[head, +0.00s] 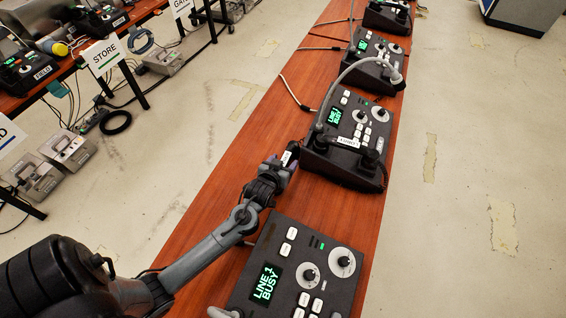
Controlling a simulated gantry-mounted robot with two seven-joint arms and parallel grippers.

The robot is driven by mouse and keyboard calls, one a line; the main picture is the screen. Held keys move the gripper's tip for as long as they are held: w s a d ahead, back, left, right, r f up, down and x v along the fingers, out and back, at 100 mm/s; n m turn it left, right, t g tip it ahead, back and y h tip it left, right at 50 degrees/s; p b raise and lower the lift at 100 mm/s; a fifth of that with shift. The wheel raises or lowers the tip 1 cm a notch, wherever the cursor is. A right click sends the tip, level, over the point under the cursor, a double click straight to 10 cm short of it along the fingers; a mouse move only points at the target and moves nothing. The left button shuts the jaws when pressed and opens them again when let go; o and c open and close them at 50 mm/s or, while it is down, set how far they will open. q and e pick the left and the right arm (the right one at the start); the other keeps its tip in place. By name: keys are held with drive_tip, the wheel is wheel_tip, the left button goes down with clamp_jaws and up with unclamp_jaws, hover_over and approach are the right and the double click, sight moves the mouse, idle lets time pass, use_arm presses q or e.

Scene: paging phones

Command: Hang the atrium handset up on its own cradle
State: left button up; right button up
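A black paging phone (351,116) with a green "LINE 1 BUSY" screen stands mid-table, with a small label plate (348,141) too small to read surely. A grey curved neck or cord (352,66) arches over it towards the phone behind. My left gripper (287,158) is just left of this phone's front left corner, low over the table. A small white patch shows at its fingertips; I cannot tell whether it holds anything. I cannot make out which handset is the atrium one. My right gripper is not in view.
A nearer phone (296,270) also reads "LINE 1 BUSY"; more phones (372,62) stand farther along the narrow wooden table (225,190). Loose cords lie at its left edge. Another table at the left bears phones and a "STORE" sign (103,56). The floor at the right is mostly clear.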

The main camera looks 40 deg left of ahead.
use_arm(q)
drive_tip(key=shift+r, duration=0.25)
drive_tip(key=shift+s+d+r+p, duration=0.1)
drive_tip(key=shift+s+r+p, duration=0.15)
drive_tip(key=shift+p, duration=0.25)
drive_tip(key=p+v, duration=0.8)
drive_tip(key=v, duration=0.1)
drive_tip(key=shift+s+p, duration=0.15)
drive_tip(key=shift+p, duration=0.25)
drive_tip(key=shift+p+v, duration=0.7)
drive_tip(key=shift+v, duration=0.25)
drive_tip(key=shift+d+f, duration=0.1)
drive_tip(key=shift+f, duration=0.05)
